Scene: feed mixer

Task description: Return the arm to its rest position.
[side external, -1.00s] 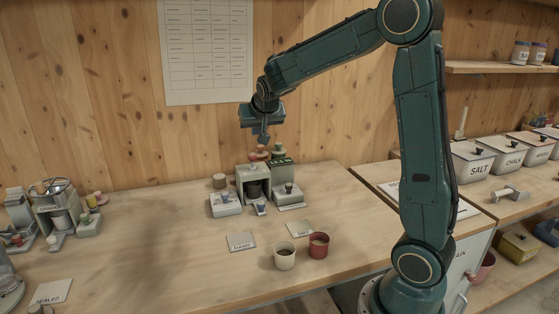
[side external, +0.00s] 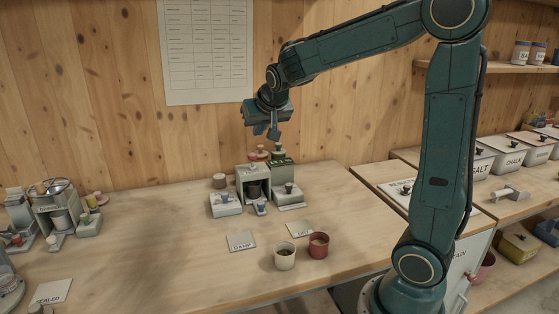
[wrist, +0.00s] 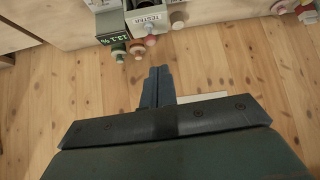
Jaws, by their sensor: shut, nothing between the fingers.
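My gripper (side external: 266,130) hangs in the air above and behind the grey tester (side external: 252,184), near the wood wall. Its fingers are together and empty; in the wrist view they (wrist: 157,86) show side by side with nothing between them. The arm reaches over from the right, with a gap between the fingers and the tester. The wrist view shows the tester (wrist: 147,22) at the top edge, with its label and a green readout, and several small round-topped pieces beside it.
A cream cup (side external: 285,258) and a red cup (side external: 318,248) stand on the bench near the DAMP card (side external: 241,242) and another card (side external: 299,229). A second machine (side external: 55,212) stands at left. Labelled bins (side external: 479,164) line the right.

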